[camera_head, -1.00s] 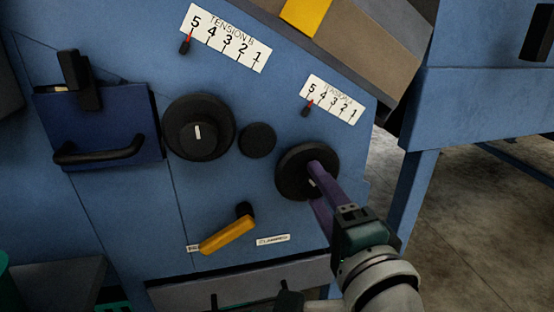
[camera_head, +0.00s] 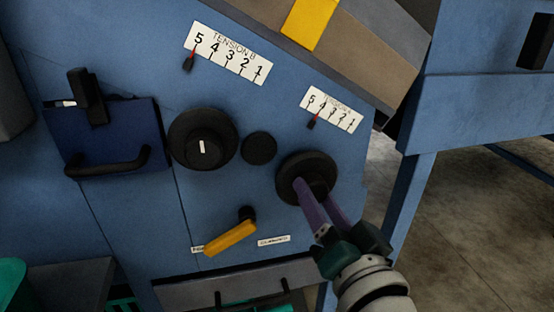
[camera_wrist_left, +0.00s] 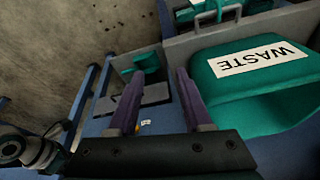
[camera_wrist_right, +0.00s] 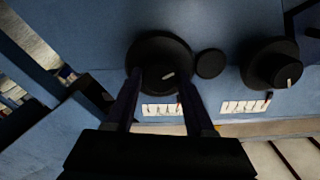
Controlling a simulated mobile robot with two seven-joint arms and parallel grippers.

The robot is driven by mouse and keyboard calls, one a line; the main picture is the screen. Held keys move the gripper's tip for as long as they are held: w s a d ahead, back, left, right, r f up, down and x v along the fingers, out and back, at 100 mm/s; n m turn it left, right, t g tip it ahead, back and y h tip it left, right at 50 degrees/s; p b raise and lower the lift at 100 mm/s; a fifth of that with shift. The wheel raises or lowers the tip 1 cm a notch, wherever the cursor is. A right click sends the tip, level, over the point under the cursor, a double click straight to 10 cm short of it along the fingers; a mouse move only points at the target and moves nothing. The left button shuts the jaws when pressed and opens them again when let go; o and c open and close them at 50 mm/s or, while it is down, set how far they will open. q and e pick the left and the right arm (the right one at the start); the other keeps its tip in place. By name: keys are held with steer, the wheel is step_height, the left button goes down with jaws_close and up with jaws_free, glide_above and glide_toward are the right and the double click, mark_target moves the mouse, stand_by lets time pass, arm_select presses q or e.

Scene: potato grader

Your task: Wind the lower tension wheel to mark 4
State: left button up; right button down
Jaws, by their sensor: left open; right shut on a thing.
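The lower tension wheel (camera_head: 300,163) is the black round knob at the right of the blue panel, beneath the TENSION A scale (camera_head: 331,108). My left gripper (camera_wrist_left: 158,100) is open and empty, seen only in the left wrist view.
The other wheel (camera_head: 202,138), a small black knob (camera_head: 259,148) and the TENSION B scale (camera_head: 228,53), pointer near 5, are on the panel. A yellow lever (camera_head: 230,238) sits below. A green WASTE bin (camera_wrist_left: 262,75) is near my left gripper.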

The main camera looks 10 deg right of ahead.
steer(key=shift+n, duration=0.4)
steer(key=shift+c, duration=1.3)
jaws_free()
steer(key=shift+s, duration=0.3)
steer(key=s+p, duration=0.2)
steer(key=s, duration=0.7)
steer(key=shift+s+d+p, duration=0.15)
steer(key=shift+s+p, duration=0.05)
steer(key=shift+p, duration=0.1)
